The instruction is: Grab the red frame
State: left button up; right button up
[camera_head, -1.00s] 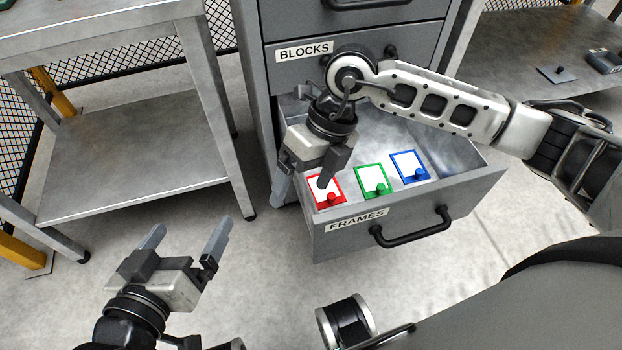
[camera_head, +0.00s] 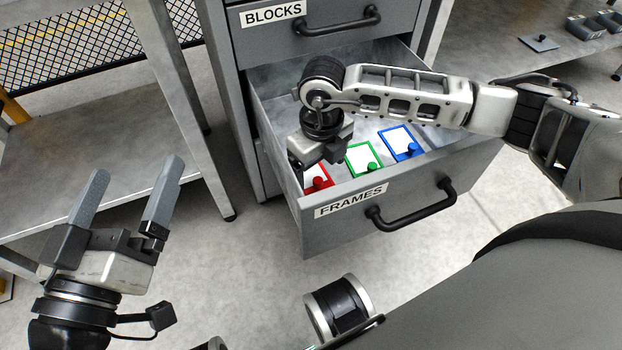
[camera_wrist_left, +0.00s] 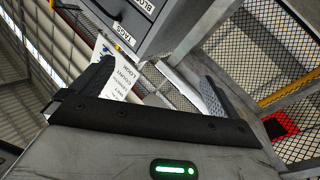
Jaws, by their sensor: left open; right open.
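The red frame (camera_head: 318,180) lies in the open drawer labelled FRAMES (camera_head: 353,226), at its left end. It has a white middle and a red knob, and part of it is hidden by my right gripper. My right gripper (camera_head: 298,172) is over the drawer's left end, just above and left of the red frame, pointing down; its fingers are mostly hidden. My left gripper (camera_head: 132,190) is open and empty, left of the drawer over the floor. Its fingers also show in the left wrist view (camera_wrist_left: 155,85), with nothing between them.
A green frame (camera_head: 363,160) and a blue frame (camera_head: 401,143) lie to the right in the same drawer. The closed BLOCKS drawer (camera_head: 300,40) is above. A metal table (camera_head: 120,150) stands at the left, and another (camera_head: 490,45) at the back right.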

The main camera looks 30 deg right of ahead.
aim_at(318, 179)
jog(key=f+b, duration=0.1)
jog(key=f, duration=0.1)
jog(key=f+b, duration=0.2)
jog(key=f, duration=0.1)
jog(key=shift+w+f, duration=0.3)
jog(key=shift+w, duration=0.05)
pick_arm(q)
jog(key=r+m+t+h, duration=0.1)
jog(key=r, duration=0.1)
jog(key=r+m+t+h, duration=0.1)
jog(key=m, duration=0.1)
jog(key=r+m, duration=0.1)
jog(key=r, duration=0.1)
jog(key=shift+w+a+r+m+t+h, duration=0.25)
jog(key=shift+w+r+m+t+h, duration=0.05)
jog(key=shift+w+m+t+h, duration=0.1)
pick_arm(e)
jog(key=shift+d+r, duration=0.1)
jog(key=c, duration=0.7)
